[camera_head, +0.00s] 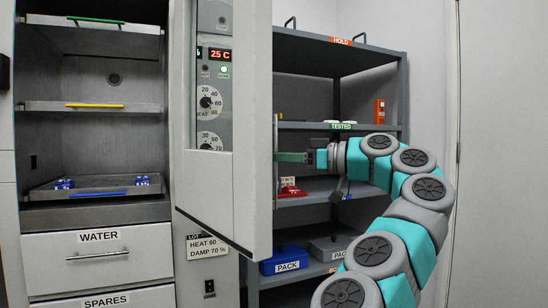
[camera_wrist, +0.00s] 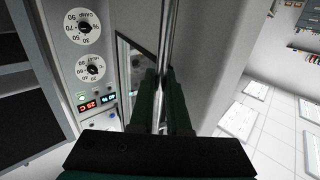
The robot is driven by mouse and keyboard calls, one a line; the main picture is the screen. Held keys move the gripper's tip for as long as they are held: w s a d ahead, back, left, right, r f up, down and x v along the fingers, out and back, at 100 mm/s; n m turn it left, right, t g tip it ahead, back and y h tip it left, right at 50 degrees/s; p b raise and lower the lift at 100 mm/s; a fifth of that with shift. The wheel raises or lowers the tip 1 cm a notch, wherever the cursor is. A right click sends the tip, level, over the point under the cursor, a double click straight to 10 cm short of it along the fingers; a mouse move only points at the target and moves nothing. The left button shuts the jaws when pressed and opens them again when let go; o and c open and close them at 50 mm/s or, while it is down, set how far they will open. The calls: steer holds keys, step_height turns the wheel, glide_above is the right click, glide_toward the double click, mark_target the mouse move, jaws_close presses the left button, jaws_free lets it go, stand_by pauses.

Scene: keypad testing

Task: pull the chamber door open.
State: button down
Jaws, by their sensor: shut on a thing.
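The chamber door (camera_head: 235,195) is a pale grey slab, swung out from the chamber (camera_head: 115,75), whose inside shows to its left. A thin vertical bar handle (camera_head: 276,133) stands along the door's right side. My gripper (camera_head: 283,157) reaches it from the right and is shut on the handle. In the wrist view, the dark fingers (camera_wrist: 163,100) close around the shiny bar handle (camera_wrist: 167,45). The door's face also fills the middle of the wrist view (camera_wrist: 215,65). The door hides part of the chamber front and control panel (camera_head: 213,80).
The chamber holds shelves with green, yellow and blue edge handles. Below it are a WATER drawer (camera_head: 97,250) and a SPARES drawer (camera_head: 105,300).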

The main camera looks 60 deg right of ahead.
steer(key=c, duration=0.9)
jaws_free()
steer(key=s+p, duration=0.1)
steer(key=s, duration=0.1)
steer(key=s+p, duration=0.1)
steer(key=s, duration=0.2)
steer(key=s+d+p, duration=0.1)
steer(key=s+p, duration=0.1)
steer(key=shift+s, duration=0.35)
